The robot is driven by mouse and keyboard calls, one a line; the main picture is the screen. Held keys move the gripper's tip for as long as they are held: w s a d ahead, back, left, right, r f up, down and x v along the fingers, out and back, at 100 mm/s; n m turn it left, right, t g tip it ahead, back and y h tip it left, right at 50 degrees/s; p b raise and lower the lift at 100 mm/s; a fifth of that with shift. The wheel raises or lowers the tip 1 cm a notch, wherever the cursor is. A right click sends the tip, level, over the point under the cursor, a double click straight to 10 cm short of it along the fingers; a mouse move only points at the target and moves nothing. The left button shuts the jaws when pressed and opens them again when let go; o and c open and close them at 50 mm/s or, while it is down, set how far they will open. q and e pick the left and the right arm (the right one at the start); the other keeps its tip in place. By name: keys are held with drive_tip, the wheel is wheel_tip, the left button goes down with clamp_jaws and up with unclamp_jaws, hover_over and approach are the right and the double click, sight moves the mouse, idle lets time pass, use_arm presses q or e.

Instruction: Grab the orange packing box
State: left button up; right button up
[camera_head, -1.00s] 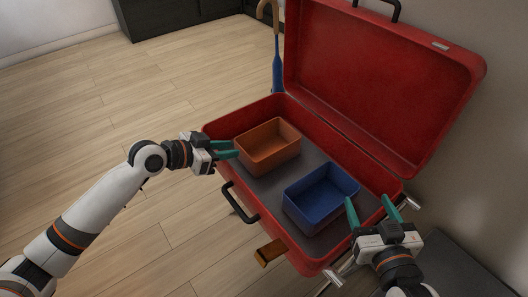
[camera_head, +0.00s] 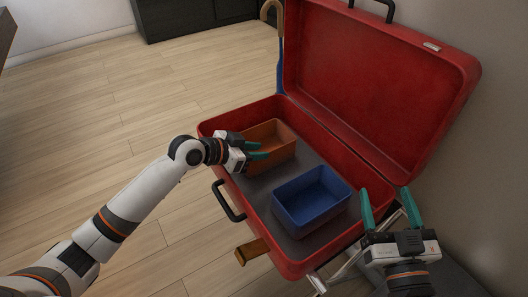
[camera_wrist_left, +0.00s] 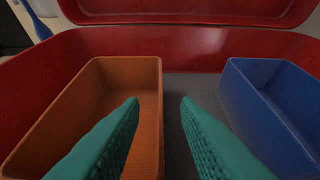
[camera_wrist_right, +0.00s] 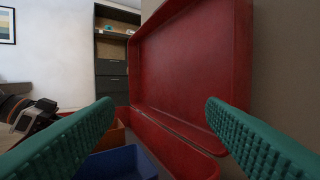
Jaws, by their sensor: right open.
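The orange packing box (camera_head: 271,150) is open-topped and empty, in the far left part of the red suitcase. My left gripper (camera_head: 264,149) is open at its near side and hides part of it. In the left wrist view, the orange box (camera_wrist_left: 145,115) lies left of centre. Its right wall shows between my two teal fingertips (camera_wrist_left: 160,100); I cannot tell whether they touch it. My right gripper (camera_head: 390,193) is open and empty by the suitcase's right end. In the right wrist view, only a small bit of the orange box (camera_wrist_right: 117,135) shows.
A blue box (camera_head: 312,200) sits in the suitcase to the right of the orange one, with grey floor between them. The open red suitcase (camera_head: 375,85) has its lid raised at the back. A black handle (camera_head: 229,202) juts from its front. Wooden floor is clear at left.

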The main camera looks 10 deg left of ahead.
sight(272, 151)
use_arm(q)
drive_tip(key=shift+b+x, duration=0.3)
drive_tip(key=shift+x, duration=1.05)
drive_tip(key=b+x, duration=0.1)
drive_tip(key=x, duration=0.2)
drive_tip(key=shift+d, duration=0.1)
drive_tip(key=shift+w+d+f, duration=0.1)
drive_tip(key=shift+w+d, duration=0.15)
drive_tip(key=shift+w, duration=0.05)
clamp_jaws()
use_arm(e)
wheel_tip(272, 151, up, 6)
drive_tip(key=s+t+y, duration=0.1)
drive_tip(key=s+t, duration=0.1)
drive_tip(key=t, duration=0.3)
drive_tip(key=shift+s+a+r+y, duration=0.15)
drive_tip(key=shift+s+r+y, duration=0.05)
drive_tip(key=shift+s+y, duration=0.1)
